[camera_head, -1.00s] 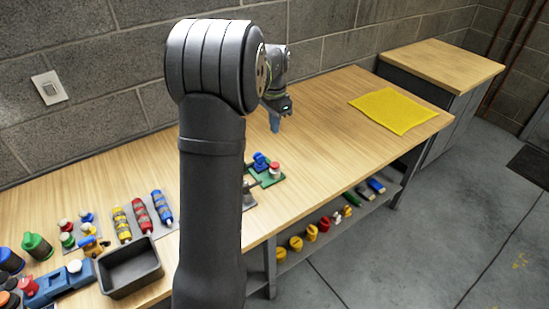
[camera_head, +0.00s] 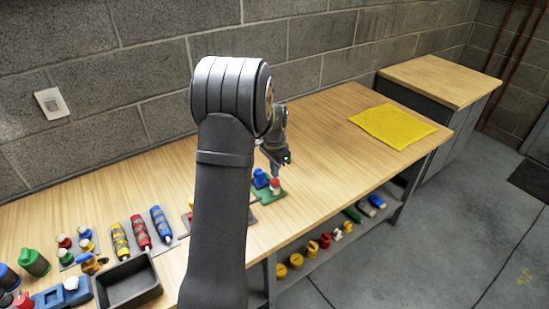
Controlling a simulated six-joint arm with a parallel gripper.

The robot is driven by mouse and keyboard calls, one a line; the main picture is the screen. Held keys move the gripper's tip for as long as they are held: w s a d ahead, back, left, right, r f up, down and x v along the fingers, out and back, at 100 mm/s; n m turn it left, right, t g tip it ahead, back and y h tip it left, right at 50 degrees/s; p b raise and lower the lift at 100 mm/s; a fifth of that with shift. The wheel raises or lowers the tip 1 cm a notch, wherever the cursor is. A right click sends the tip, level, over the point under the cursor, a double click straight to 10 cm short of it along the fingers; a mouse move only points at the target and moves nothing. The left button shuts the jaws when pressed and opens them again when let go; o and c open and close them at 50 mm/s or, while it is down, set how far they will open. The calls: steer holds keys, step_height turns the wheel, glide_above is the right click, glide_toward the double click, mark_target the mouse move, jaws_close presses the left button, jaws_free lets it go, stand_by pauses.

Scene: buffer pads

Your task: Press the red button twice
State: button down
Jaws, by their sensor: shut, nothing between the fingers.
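A red button (camera_head: 275,187) stands on a green base plate (camera_head: 268,197) on the workbench, right beside a blue part (camera_head: 260,178). My gripper (camera_head: 274,173) points down right over the red button, with its fingers shut and empty. Its tips are close to the button's top; I cannot tell whether they touch it. My own arm hides part of the bench to the left of the plate. Another small red-topped piece (camera_head: 64,241) sits on a grey plate at the far left.
A yellow mat (camera_head: 392,127) lies at the far right. The bench between the button and the mat is clear. Several coloured parts sit on the lower shelf.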

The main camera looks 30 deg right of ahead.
mark_target(274, 181)
steer(key=shift+f, duration=1.05)
steer(key=shift+f, duration=1)
steer(key=shift+a, duration=0.1)
step_height(274, 181, up, 14)
steer(key=shift+r, duration=0.2)
steer(key=shift+w+r, duration=0.15)
steer(key=shift+r, duration=0.65)
